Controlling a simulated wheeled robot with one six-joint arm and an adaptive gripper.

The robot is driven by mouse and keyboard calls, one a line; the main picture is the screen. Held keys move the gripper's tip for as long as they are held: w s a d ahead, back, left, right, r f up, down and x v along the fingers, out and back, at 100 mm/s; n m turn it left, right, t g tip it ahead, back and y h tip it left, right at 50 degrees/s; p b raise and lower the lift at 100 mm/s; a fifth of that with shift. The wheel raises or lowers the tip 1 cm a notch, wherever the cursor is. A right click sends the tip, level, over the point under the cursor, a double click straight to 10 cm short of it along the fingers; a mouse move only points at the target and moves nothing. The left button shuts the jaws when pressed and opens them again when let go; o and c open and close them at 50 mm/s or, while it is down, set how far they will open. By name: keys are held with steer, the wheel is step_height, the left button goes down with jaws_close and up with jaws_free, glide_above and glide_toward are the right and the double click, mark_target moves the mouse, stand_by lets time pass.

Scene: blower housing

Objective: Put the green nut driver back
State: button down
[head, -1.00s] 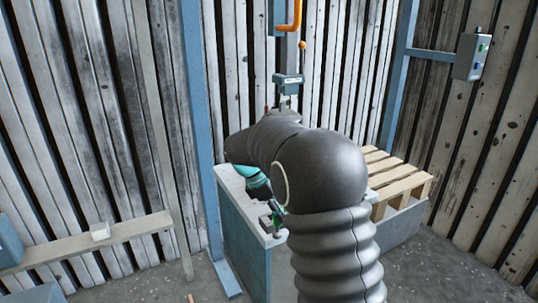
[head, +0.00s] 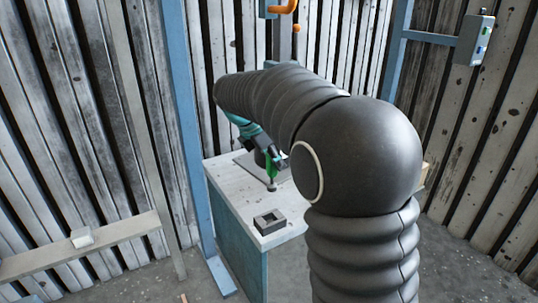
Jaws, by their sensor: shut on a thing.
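The green nut driver (head: 271,167) is held upright, its green handle up and its thin shaft pointing down over the pale bench top. I cannot tell whether its tip touches anything. My gripper (head: 268,153), dark with a teal wrist, is shut on its handle; the arm partly hides the jaws. A small dark square block with an open recess (head: 268,222) sits on the bench's near corner, in front of the driver and apart from it. Its recess looks empty.
The blue-sided bench (head: 228,187) has clear top between the block and the driver. A grey plate with a dark part lies behind the driver, largely hidden by my arm. A blue post (head: 185,110) stands at left; a control box (head: 475,40) hangs at right.

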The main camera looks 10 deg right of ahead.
mark_target(272, 184)
steer(key=shift+a+f, duration=0.25)
steer(key=shift+f, duration=0.4)
steer(key=f+b, duration=0.1)
steer(key=f, duration=0.1)
steer(key=f+b, duration=0.1)
steer(key=f, duration=0.1)
steer(key=shift+a+f+b, duration=0.2)
steer(key=shift+f+b, duration=0.15)
steer(key=shift+b, duration=0.05)
steer(key=shift+f, duration=0.9)
steer(key=shift+d+f, duration=0.2)
steer(key=shift+p, duration=0.45)
steer(key=shift+f+b, duration=0.4)
steer(key=shift+f, duration=0.7)
steer(key=shift+f, duration=0.35)
steer(key=shift+f+b, duration=0.4)
steer(key=shift+f, duration=0.8)
